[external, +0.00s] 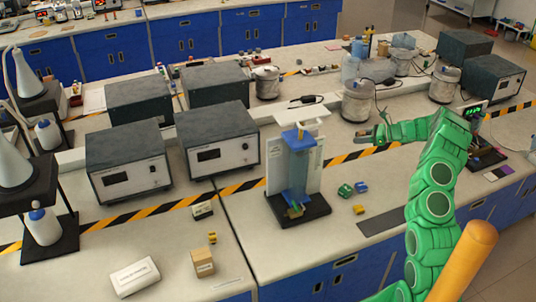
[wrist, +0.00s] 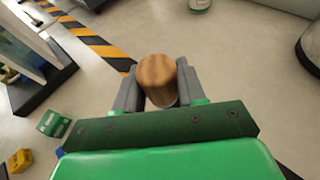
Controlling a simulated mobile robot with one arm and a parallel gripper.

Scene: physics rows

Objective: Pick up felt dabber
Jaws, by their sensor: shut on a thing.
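A short brown cylinder with a rounded, wood-like top, apparently the felt dabber (wrist: 156,76), stands between my fingers in the wrist view. My gripper (wrist: 158,88) is shut on it, one grey finger on each side. Its lower part is hidden by the fingers and my green wrist. In the external view my gripper (external: 372,137) is over the bench, right of the blue and white stand. The dabber is too small to make out clearly there. I cannot tell whether it touches the bench.
The blue and white stand (external: 296,165) is left of my gripper. Small green, blue and yellow blocks (external: 346,190) lie in front of it. Grey-lidded jars (external: 357,100) stand behind, and boxed instruments (external: 218,142) farther left. A black and yellow stripe (external: 243,186) crosses the bench.

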